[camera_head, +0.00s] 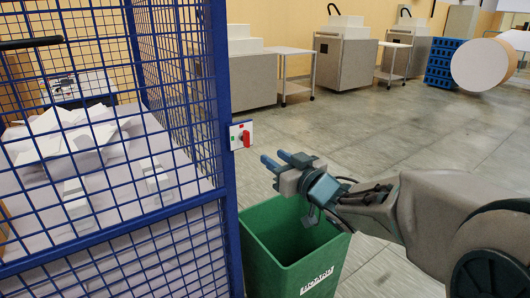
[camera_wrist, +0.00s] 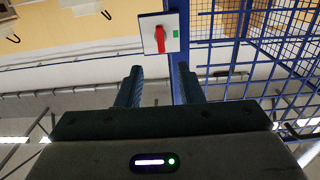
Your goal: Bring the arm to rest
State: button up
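My gripper (camera_head: 278,160) is at the end of my arm, which reaches in from the right in the head view. In the wrist view its two dark blue fingers (camera_wrist: 158,82) stand apart with nothing between them. It is open and empty. The gripper hangs above the rim of a green bin (camera_head: 292,240). A switch plate with a red handle (camera_head: 241,136) is on the blue cage post, just left of the fingertips. In the wrist view the switch plate (camera_wrist: 159,33) lies beyond the fingers, apart from them. The red handle looks upright.
A blue wire cage (camera_head: 219,110) fills the left side, with crumpled white paper (camera_head: 75,140) inside. Grey machines (camera_head: 343,60) and a small cart (camera_head: 292,75) stand along the back wall. A large paper roll (camera_head: 483,65) is at back right. The floor between is clear.

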jog(key=shift+v, duration=0.95)
jog(key=shift+w, duration=0.1)
jog(key=s+d+f+m+g+h+p, duration=0.1)
jog(key=s+d+f+m+g+h, duration=0.15)
jog(key=d+h, duration=0.3)
jog(key=s+d+f+m+g+h+p, duration=0.1)
jog(key=s+d+f+m+h+p, duration=0.15)
jog(key=d+h, duration=0.3)
jog(key=s+f+m+g, duration=0.1)
jog(key=s+g, duration=0.3)
jog(key=s, duration=0.4)
jog(key=s+f+g+y+p, duration=0.1)
jog(key=s+f+g, duration=0.3)
jog(key=s, duration=0.5)
jog(key=shift+s+a+m+g+p, duration=0.25)
jog(key=shift+a+m+g+p, duration=0.05)
jog(key=shift+a+m+g, duration=0.1)
